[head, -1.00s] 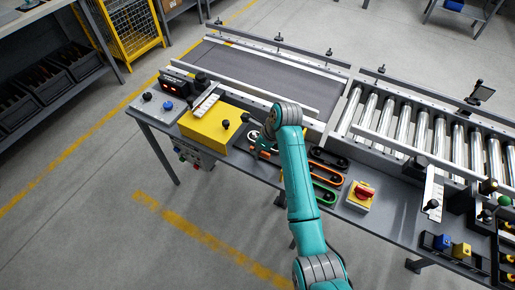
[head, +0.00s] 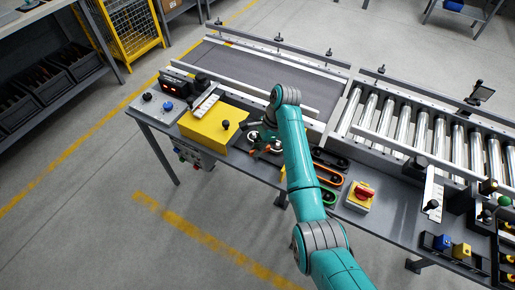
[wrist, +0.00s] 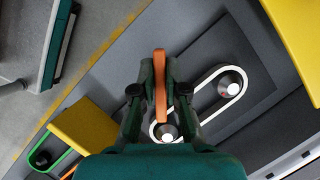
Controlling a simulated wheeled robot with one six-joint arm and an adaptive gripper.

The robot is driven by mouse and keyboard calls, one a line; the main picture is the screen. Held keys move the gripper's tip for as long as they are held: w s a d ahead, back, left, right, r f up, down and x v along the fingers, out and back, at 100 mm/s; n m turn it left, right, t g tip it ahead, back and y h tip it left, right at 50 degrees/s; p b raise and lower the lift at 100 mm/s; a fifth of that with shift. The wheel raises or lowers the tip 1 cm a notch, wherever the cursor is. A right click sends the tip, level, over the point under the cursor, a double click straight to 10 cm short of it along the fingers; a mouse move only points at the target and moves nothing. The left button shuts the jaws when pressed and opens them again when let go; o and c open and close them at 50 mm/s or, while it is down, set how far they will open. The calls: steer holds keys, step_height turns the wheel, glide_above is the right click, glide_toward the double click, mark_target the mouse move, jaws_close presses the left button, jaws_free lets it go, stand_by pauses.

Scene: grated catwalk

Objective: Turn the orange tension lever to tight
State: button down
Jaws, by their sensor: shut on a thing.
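The orange lever (wrist: 160,85) stands between the two fingers of my gripper (wrist: 161,76) in the wrist view, and the gripper is shut on it. The lever points up in that picture, its lower end close to a round metal pulley (wrist: 166,132). A white-outlined belt loop (wrist: 195,105) runs from there to a second pulley (wrist: 230,84) at the right. In the head view my gripper (head: 260,143) is low over the bench, right of the yellow box; the lever is mostly hidden there. I cannot read any tight mark.
The yellow box (head: 212,130) stands close left of my gripper. Belt loops, one orange-edged (head: 328,179), and a red-knobbed yellow switch (head: 362,194) lie to the right. A flat conveyor (head: 250,75) and rollers (head: 430,120) run behind. The floor in front is clear.

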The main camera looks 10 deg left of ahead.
steer(key=n+g+h, duration=0.1)
steer(key=n, duration=0.3)
steer(key=shift+w+n, duration=0.1)
steer(key=shift+n, duration=0.2)
steer(key=shift+a+n+g+h, duration=0.1)
steer(key=shift+n+g+h, duration=0.45)
steer(key=shift+n, duration=1.15)
steer(key=shift+h, duration=0.25)
steer(key=c, duration=1.2)
jaws_free()
